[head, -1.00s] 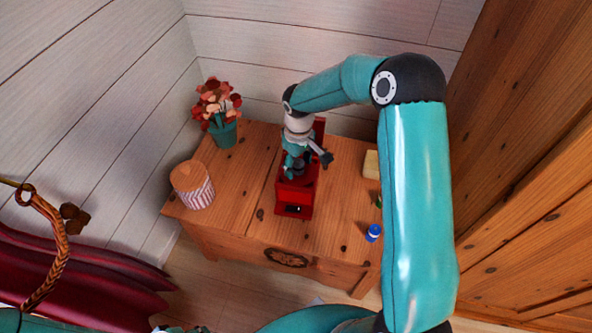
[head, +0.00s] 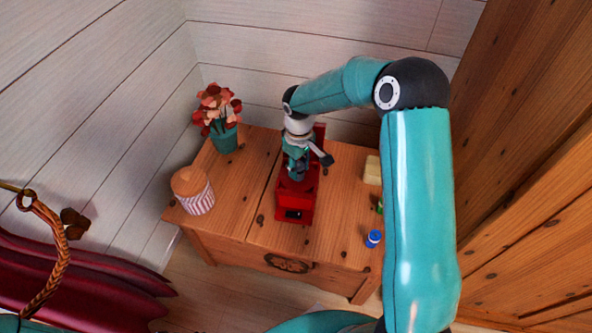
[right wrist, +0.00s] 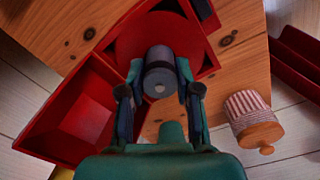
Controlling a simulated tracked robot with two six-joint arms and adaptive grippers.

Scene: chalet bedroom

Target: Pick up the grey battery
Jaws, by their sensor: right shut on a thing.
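The grey battery (right wrist: 160,72) is a short dark-grey cylinder, seen end-on in the right wrist view. My right gripper (right wrist: 160,92) is shut on it, with one finger on each side. The battery is over the round red surface of a red object (right wrist: 120,48); I cannot tell if it touches it. In the head view my right gripper (head: 297,172) points down over this red object (head: 294,207) on the wooden chest, and the battery is hidden there. My left gripper is not in view.
On the chest (head: 240,240) stand a flower pot (head: 223,137) and a striped jar (head: 197,200) at left. A yellow block (head: 372,170) and a blue-and-white item (head: 373,239) are at right, near my right arm. A wooden wall or cabinet (head: 530,130) is on the right.

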